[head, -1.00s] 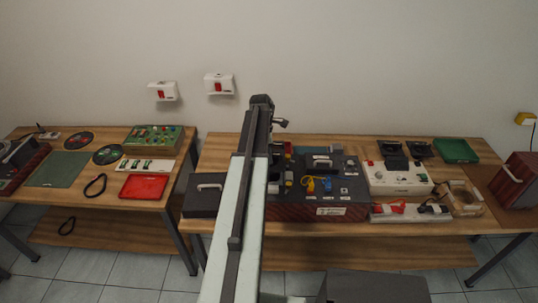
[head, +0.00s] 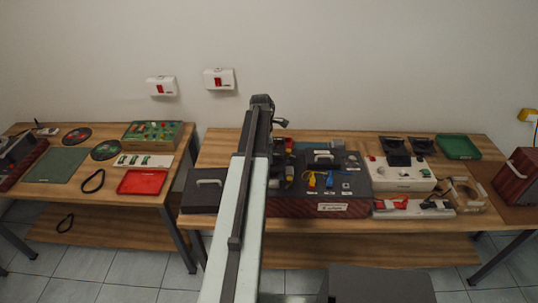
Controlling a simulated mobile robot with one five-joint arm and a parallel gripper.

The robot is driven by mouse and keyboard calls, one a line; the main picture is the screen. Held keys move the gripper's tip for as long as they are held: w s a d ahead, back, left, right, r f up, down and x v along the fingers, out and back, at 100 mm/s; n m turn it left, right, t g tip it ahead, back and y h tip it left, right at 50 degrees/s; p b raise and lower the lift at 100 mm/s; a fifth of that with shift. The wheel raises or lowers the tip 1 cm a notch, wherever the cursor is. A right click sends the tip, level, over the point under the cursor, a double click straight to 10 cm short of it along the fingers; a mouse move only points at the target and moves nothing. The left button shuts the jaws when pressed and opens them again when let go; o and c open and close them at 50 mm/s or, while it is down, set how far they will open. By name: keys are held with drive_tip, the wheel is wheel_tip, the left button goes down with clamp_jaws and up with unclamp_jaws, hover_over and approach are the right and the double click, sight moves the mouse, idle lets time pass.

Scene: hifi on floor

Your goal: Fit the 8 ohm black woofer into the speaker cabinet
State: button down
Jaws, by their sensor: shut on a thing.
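A wide dark box with dark red wood-grain sides and a white label (head: 300,207) lies on the middle table. Its text is too small to read, and I cannot tell whether it is the speaker cabinet. A dark red box (head: 516,178) stands at the right edge. Two black angular pieces, one at the left (head: 392,144) and one at the right (head: 422,146), sit behind a white box; I cannot tell whether either is a woofer. My arm reaches up the middle of the view and covers part of the labelled box. My gripper and anything in it are hidden behind the arm.
A white box (head: 412,184), a green tray (head: 458,147) and a wooden tray (head: 482,201) occupy the table's right part. A dark case (head: 203,200) lies left of my arm. The left table holds a red tray (head: 142,182), discs and boards. A gap separates the tables.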

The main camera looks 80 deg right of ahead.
drive_tip(key=shift+f+b, duration=2.15)
drive_tip(key=shift+f, duration=0.1)
drive_tip(key=shift+f, duration=0.15)
drive_tip(key=c, duration=0.9)
unclamp_jaws()
drive_tip(key=r+p, duration=0.5)
drive_tip(key=w+r+p, duration=0.1)
drive_tip(key=r+p, duration=0.1)
drive_tip(key=r, duration=0.1)
drive_tip(key=shift+a+p, duration=0.1)
drive_tip(key=shift+p, duration=0.25)
wheel_tip(320, 180, up, 8)
drive_tip(key=p, duration=0.7)
drive_tip(key=shift+p, duration=0.4)
